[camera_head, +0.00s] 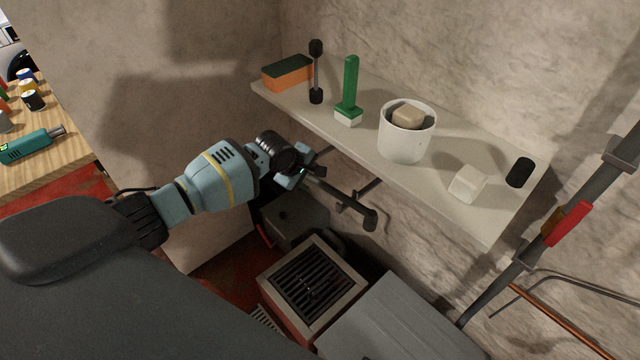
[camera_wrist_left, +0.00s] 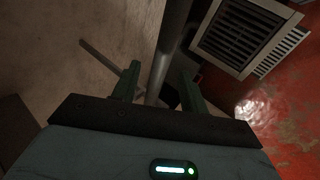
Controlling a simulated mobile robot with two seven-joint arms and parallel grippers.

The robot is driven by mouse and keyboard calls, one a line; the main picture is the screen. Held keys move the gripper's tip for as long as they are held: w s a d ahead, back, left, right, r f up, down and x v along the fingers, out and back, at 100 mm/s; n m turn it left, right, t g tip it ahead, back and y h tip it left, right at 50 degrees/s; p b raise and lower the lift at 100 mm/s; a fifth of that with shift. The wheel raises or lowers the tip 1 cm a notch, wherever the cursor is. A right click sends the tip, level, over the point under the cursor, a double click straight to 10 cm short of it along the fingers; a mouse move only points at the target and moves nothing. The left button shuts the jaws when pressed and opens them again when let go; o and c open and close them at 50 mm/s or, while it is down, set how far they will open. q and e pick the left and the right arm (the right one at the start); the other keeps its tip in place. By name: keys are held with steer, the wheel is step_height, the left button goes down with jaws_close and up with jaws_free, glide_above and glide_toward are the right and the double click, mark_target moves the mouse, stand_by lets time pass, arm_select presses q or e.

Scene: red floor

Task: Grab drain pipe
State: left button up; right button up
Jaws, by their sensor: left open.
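A dark grey pipe (camera_head: 345,201) runs below the wall shelf and ends in a blunt round end. In the left wrist view the pipe (camera_wrist_left: 173,40) runs down from the top edge and passes between my finger lines. My left gripper (camera_head: 305,178) is at the pipe's near part, under the shelf's front edge. In the left wrist view its two fingers (camera_wrist_left: 158,82) stand apart, one on each side of the pipe. Whether either finger touches it I cannot tell. My right gripper is not in view.
The shelf (camera_head: 450,205) above holds a sponge (camera_head: 287,73), a green brush (camera_head: 350,85), a white cup (camera_head: 403,145) and small items. Below are a grated box (camera_head: 313,282) and a grey box (camera_head: 395,325). A pipe with a red handle (camera_head: 568,226) stands right.

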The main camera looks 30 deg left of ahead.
mark_target(313, 178)
arm_select(q)
steer(key=b+x, duration=0.1)
steer(key=x, duration=0.2)
steer(key=shift+w+d+f, duration=0.1)
steer(key=shift+f, duration=0.25)
steer(key=shift+r, duration=0.1)
steer(key=shift+c, duration=0.3)
jaws_close()
